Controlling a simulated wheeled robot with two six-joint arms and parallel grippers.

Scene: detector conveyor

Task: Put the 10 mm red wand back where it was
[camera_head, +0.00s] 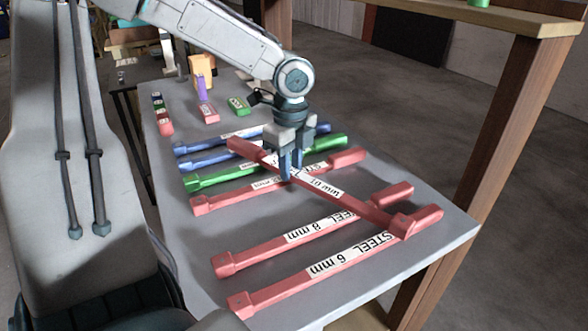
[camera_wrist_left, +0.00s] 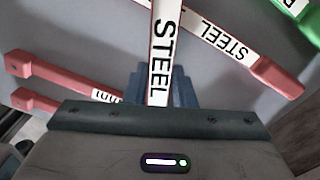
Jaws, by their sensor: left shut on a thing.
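My left gripper (camera_head: 290,172) is shut on a red wand (camera_head: 362,206) with a white label that reads 10 mm upside down. This wand lies diagonally across the others, and its near right end overlaps the handle of the 6 mm wand in the picture; I cannot tell if they touch. In the left wrist view its STEEL label (camera_wrist_left: 160,55) runs up from the jaws. A red wand (camera_head: 225,199) lies behind, its size hard to read. The red 8 mm wand (camera_head: 258,252) and red 6 mm wand (camera_head: 275,290) lie in front. My right gripper is out of view.
A green wand (camera_head: 230,176) and two blue wands (camera_head: 305,142) lie farther back on the grey table (camera_head: 430,250). Small red (camera_head: 207,113) and green (camera_head: 238,106) blocks stand behind them. A wooden post (camera_head: 500,130) rises beside the right edge.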

